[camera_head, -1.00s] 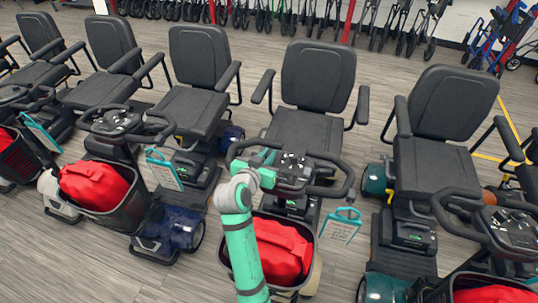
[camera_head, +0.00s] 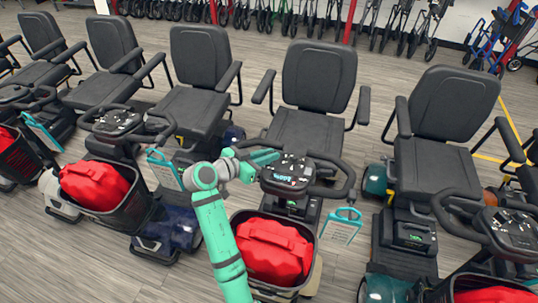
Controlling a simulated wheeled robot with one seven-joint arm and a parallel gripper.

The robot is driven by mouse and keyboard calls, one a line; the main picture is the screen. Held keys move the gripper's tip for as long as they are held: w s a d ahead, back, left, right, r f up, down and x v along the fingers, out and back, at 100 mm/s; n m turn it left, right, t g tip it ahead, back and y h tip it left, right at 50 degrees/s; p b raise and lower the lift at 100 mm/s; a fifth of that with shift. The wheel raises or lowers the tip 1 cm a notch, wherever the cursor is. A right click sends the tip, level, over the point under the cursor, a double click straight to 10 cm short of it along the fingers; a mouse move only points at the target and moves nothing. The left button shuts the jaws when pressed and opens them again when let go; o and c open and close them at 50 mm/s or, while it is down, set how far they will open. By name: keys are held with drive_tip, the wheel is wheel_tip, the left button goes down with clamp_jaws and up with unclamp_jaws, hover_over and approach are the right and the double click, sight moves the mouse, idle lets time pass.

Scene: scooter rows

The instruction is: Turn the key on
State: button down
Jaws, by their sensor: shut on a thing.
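The scooter in the middle has a dark control console (camera_head: 290,172) between looped black handlebars. A small screen (camera_head: 287,179) on the console glows light blue. My gripper (camera_head: 266,160) is at the console's left side, at the end of my teal arm. It is shut on the key, but the key is too small and covered to make out, so its angle cannot be told.
A red bag (camera_head: 272,250) sits in the scooter's front basket, right of my arm. A teal tag (camera_head: 341,226) hangs from the right handlebar. Similar scooters stand close on both sides, with a black seat (camera_head: 318,75) behind the console. Open wooden floor (camera_head: 100,262) lies at the lower left.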

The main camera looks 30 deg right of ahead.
drive_tip(key=shift+f, duration=0.1)
drive_tip(key=c, duration=1.8)
unclamp_jaws()
drive_tip(key=shift+o, duration=0.2)
drive_tip(key=v, duration=1)
drive_tip(key=shift+a+r, duration=0.25)
drive_tip(key=shift+a, duration=0.1)
